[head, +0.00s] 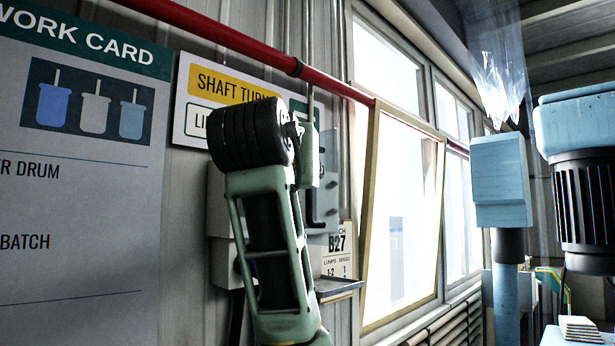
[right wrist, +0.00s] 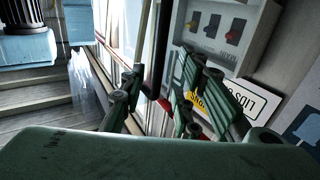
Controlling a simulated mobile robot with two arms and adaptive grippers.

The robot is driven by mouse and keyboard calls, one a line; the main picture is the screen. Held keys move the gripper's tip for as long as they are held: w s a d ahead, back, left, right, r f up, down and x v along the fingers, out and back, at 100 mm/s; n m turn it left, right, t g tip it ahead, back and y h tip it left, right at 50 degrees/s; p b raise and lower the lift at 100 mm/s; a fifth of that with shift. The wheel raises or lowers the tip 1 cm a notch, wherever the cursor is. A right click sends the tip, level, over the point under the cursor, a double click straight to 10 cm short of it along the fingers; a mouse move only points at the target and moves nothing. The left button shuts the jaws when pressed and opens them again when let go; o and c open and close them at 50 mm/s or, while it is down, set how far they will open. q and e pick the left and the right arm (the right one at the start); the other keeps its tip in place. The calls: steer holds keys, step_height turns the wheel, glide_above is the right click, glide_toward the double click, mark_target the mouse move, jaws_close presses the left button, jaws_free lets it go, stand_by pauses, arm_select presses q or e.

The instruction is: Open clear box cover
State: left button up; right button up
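A grey box on the wall shows partly behind my arm in the head view (head: 220,205). In the right wrist view the box (right wrist: 238,22) shows its face with red and yellow knobs. A pale see-through panel (head: 328,190), which looks like the clear cover, stands at the box's right side with a dark upright handle (head: 311,190). I cannot tell its exact angle. My right gripper (right wrist: 160,88) is in front of the box, its two green fingers spread apart with nothing visibly clamped. My arm hides most of the box in the head view. My left gripper is not in view.
A red pipe (head: 240,33) runs along the wall above. A tilted window (head: 400,220) stands to the right. A blue machine (head: 500,180) is farther right.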

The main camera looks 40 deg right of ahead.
steer(key=v, duration=0.7)
stand_by(0.3)
